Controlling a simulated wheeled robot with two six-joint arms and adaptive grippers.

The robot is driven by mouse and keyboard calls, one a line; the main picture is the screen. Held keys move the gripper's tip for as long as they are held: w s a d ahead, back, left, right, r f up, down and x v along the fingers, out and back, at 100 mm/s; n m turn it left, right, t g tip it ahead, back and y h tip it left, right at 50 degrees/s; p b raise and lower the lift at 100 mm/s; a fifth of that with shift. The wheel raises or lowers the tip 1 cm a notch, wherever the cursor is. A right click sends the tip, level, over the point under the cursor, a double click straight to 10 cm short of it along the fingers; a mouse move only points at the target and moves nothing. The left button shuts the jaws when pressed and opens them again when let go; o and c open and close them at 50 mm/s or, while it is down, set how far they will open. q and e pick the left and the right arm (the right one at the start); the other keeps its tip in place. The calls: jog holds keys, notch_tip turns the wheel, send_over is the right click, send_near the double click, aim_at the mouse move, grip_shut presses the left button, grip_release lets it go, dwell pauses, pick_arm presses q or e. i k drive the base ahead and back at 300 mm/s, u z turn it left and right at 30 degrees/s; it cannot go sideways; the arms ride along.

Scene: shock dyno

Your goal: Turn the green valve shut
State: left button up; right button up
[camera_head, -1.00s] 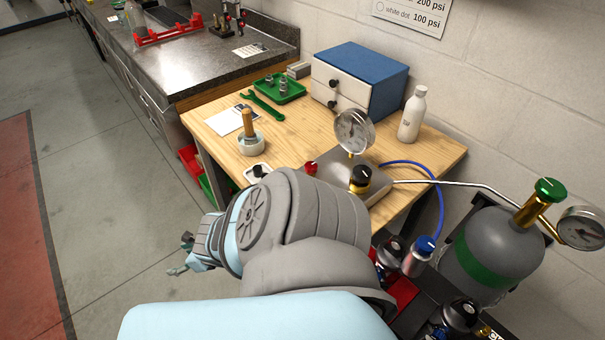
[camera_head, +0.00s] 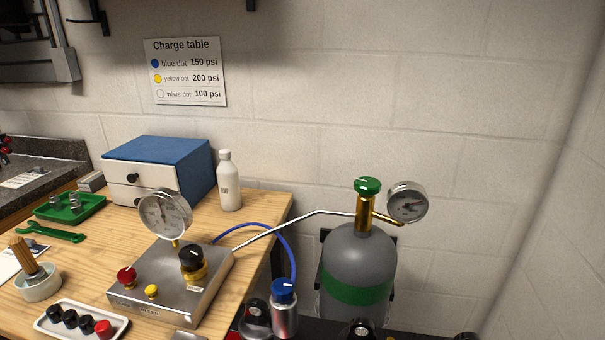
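The green valve (camera_head: 367,186) is a round green knob with a white mark on top. It sits on a brass stem (camera_head: 363,215) above a grey gas cylinder (camera_head: 358,256) with a green band, to the right of the wooden table. A round gauge (camera_head: 407,202) is attached to the right of the stem. A thin metal line runs left from the stem toward the steel control box. Neither of my grippers shows in the head view, and nothing touches the valve.
The steel control box (camera_head: 170,290) carries a gauge (camera_head: 165,214), a red knob (camera_head: 126,275), a yellow button and a black knob (camera_head: 192,259). A blue hose (camera_head: 291,245) leads to a blue-capped canister (camera_head: 284,308). A white bottle (camera_head: 229,182) stands behind. Wall is close behind the cylinder.

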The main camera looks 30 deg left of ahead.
aim_at(365, 185)
jog(key=u, duration=1.6)
jog(key=k, duration=0.7)
jog(key=z, duration=1.25)
